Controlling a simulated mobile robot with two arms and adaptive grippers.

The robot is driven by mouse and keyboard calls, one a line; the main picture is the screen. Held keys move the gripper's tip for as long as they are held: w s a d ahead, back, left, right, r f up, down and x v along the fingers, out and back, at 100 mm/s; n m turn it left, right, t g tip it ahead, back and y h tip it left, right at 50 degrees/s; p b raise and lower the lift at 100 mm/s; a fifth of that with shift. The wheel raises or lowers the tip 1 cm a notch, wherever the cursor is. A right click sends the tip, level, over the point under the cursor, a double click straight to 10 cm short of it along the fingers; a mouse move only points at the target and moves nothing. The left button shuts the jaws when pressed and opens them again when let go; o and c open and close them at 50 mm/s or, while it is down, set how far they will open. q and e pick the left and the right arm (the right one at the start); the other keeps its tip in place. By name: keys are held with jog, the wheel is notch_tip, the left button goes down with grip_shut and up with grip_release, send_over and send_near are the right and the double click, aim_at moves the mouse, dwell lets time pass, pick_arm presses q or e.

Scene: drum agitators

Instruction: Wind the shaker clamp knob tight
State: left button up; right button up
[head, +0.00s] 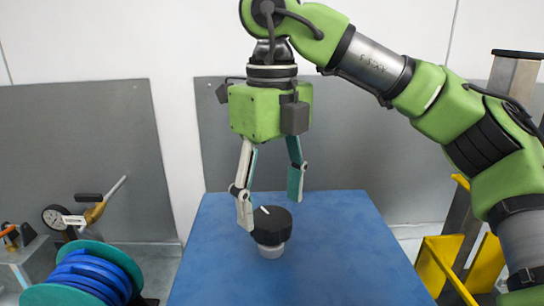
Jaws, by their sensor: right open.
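The clamp knob (272,224) is a black ridged disc with a white mark on its top. It sits on a short pale base (271,250) on the blue surface (330,265). My right gripper (270,210) points down from above with its fingers spread wide. The left finger in the picture reaches down by the knob's left edge; the other finger ends above and right of the knob. I cannot tell whether either finger touches it. My left gripper is out of view.
A reel of blue hose (90,275) with green flanges stands at the lower left. Behind it are a round gauge (56,217) and a brass valve (95,212). A yellow bracket (450,265) stands at the right. The blue surface around the knob is clear.

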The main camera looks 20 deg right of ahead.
aim_at(272, 217)
notch_tip(272, 217, up, 8)
jog(key=shift+r, duration=0.25)
dwell(0.5)
